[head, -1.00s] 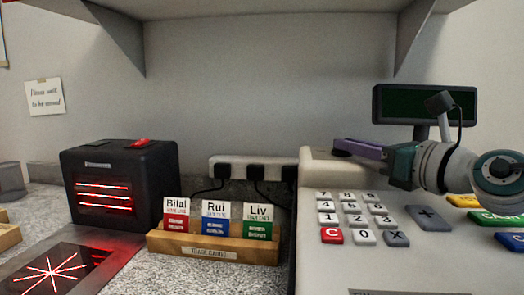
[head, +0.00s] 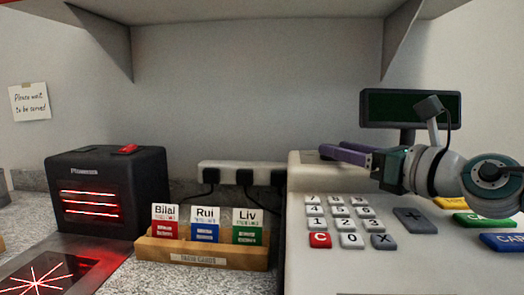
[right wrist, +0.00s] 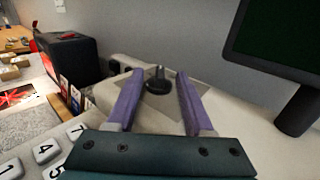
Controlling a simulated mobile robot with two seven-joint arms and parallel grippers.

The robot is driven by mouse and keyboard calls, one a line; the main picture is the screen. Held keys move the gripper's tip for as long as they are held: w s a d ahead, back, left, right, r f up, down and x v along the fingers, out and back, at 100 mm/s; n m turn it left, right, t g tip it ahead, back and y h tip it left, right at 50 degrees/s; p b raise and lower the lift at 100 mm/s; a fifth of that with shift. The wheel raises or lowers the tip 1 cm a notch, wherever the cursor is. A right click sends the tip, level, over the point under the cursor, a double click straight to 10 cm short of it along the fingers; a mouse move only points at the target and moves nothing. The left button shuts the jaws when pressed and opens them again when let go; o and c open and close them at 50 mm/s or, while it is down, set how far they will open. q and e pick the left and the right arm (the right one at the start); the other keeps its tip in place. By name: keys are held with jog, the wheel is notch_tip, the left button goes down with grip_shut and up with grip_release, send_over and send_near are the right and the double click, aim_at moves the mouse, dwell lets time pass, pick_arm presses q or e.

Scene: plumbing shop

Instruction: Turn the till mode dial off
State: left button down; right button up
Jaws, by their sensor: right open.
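The till (head: 300,230) is a pale cash register with a keypad. Its mode dial (right wrist: 158,80) is a dark round knob with a raised grip, on the flat top at the till's back left corner. In the right wrist view the dial stands between the two purple fingers of my right gripper, with a gap on each side. In the head view my right gripper (head: 329,149) reaches in from the right over that corner, open, and the dial is mostly hidden there. Which setting the dial points to cannot be read. My left gripper is not in view.
The till's dark display (head: 410,107) stands behind my right wrist. A trade cards holder (head: 200,255) stands left of the till, a black scanner box (head: 105,190) farther left. A power strip (head: 240,172) runs along the wall. A shelf (head: 240,8) hangs above.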

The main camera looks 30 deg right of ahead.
jog(key=s, duration=0.5)
jog(key=s+d, duration=0.1)
jog(key=s, duration=0.1)
jog(key=shift+s, duration=0.3)
jog(key=shift+s+p, duration=0.5)
jog(key=shift+s, duration=0.35)
